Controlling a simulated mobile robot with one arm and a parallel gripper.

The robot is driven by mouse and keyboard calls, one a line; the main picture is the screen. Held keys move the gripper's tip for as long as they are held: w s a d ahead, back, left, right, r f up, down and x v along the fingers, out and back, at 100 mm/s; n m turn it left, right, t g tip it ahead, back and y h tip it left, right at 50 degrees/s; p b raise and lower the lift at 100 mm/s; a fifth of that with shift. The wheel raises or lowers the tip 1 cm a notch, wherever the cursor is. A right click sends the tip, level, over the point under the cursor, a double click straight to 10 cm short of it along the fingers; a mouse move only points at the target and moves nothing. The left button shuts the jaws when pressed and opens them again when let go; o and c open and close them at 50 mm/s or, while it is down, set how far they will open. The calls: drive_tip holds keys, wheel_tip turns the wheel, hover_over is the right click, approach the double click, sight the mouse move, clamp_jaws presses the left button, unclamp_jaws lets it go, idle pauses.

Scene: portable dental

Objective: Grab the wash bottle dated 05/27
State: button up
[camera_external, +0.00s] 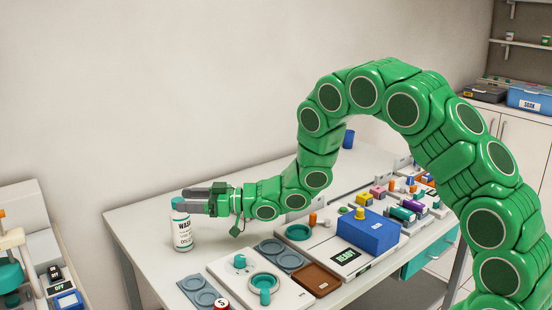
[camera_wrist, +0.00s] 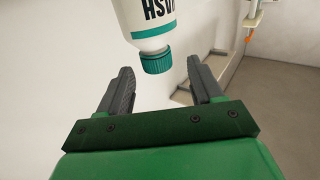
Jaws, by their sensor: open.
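A white wash bottle (camera_external: 183,233) with a teal cap stands upright near the left end of the table. Its label reads "WASH"; the smaller print is too small for me to read surely. My gripper (camera_external: 195,201) is open at the height of the bottle's top, with its fingers pointing left and overlapping the cap in the external view. In the wrist view the bottle (camera_wrist: 150,22) appears upside down, its teal cap between the tips of my open gripper (camera_wrist: 160,72). I see no clear contact between fingers and bottle.
Right of the bottle stand round grey-blue holders (camera_external: 200,292), a white unit with a teal ring (camera_external: 263,284), a brown tray (camera_external: 316,279) and a blue box (camera_external: 369,230). Several small coloured items lie farther right. The tabletop (camera_external: 150,212) behind and left of the bottle is clear.

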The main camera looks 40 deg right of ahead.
sight(178, 200)
drive_tip(key=shift+x, duration=1.75)
drive_tip(key=shift+w+d+f, duration=0.1)
drive_tip(key=shift+d+f, duration=0.05)
drive_tip(key=shift+f, duration=0.05)
clamp_jaws()
